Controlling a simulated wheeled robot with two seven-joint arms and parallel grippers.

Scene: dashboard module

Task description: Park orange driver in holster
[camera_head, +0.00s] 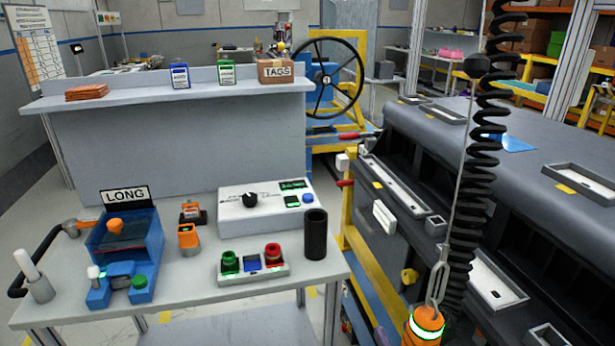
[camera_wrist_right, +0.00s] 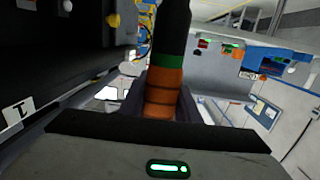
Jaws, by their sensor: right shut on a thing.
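The orange driver (camera_head: 425,325) hangs from a metal hook at the bottom right of the head view, with a lit ring around its top. In the right wrist view the driver (camera_wrist_right: 164,90) has an orange body, a green band and a black end. My right gripper (camera_wrist_right: 163,105) is shut around the orange body, with a dark finger on each side. A black upright tube (camera_head: 315,235), which looks like the holster, stands at the right end of the grey cart, left of the driver and apart from it. Its inside is mostly hidden. My left gripper is not in view.
A black coiled cable (camera_head: 481,130) and a thin line run up from the driver. The grey cart (camera_head: 200,290) carries a blue LONG fixture (camera_head: 125,240), a white control box (camera_head: 265,207) and a button tray (camera_head: 253,264). The dark dashboard module (camera_head: 440,180) lies to the right.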

